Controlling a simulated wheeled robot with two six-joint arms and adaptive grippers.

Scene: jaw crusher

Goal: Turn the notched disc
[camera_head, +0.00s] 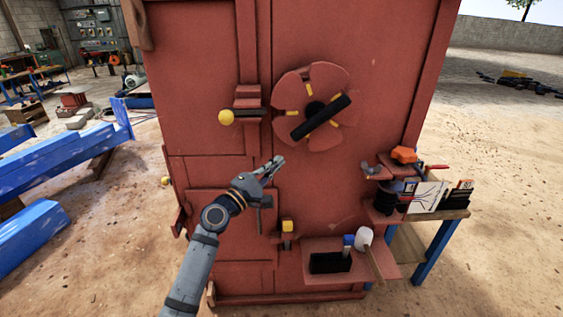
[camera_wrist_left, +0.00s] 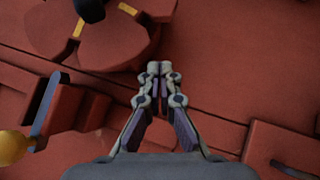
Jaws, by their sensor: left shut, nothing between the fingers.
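The notched disc (camera_head: 345,80) is a red round plate with several notches, yellow marks and a slanted black bar (camera_head: 321,117) across it, on the front of the red crusher body. In the left wrist view part of the disc (camera_wrist_left: 112,42) shows at the upper left, with the black bar's end cut off by the top edge. My left gripper (camera_head: 276,163) is below and left of the disc, apart from it. In the left wrist view its fingertips (camera_wrist_left: 160,68) are together with nothing between them. My right gripper is not in view.
A yellow knob (camera_head: 226,117) sticks out left of the disc, and a yellow-ended block (camera_head: 287,226) sits below my gripper. A lower red shelf (camera_head: 385,271) holds a black block and a white-headed mallet. An orange item (camera_head: 404,155) lies on a small ledge at right.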

